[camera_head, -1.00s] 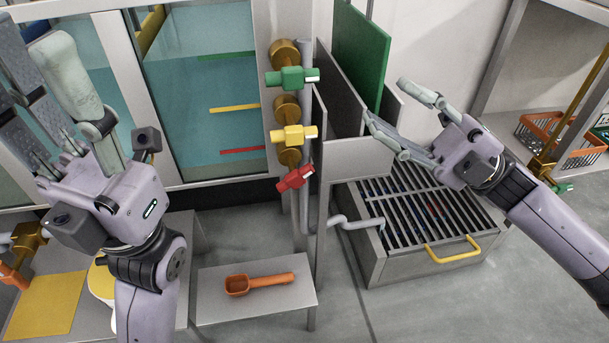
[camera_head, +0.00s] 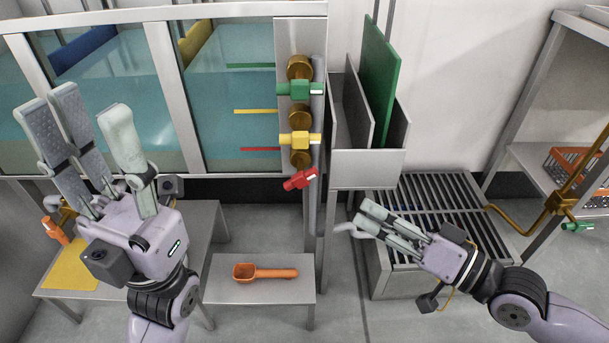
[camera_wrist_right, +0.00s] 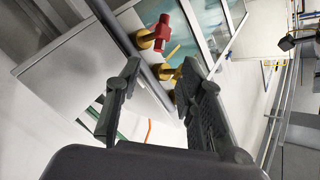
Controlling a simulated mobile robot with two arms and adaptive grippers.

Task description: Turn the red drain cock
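The red drain cock (camera_head: 300,180) is the lowest of three coloured cocks on the post at the tank's right end. Its body is slightly tilted, while the green cock (camera_head: 299,90) and the yellow cock (camera_head: 300,138) above sit level. My right gripper (camera_head: 364,213) is below and right of the red cock, apart from it, pointing left. The red cock also shows in the right wrist view (camera_wrist_right: 163,33), beyond the spread, empty fingers (camera_wrist_right: 160,75). My left gripper (camera_head: 85,103) is raised at the left, open and empty, in front of the tank.
An upright metal holder (camera_head: 366,168) with a green board (camera_head: 380,75) stands between the cocks and my right arm. An orange scoop (camera_head: 264,272) rests on a low bench (camera_head: 258,292) below the red cock.

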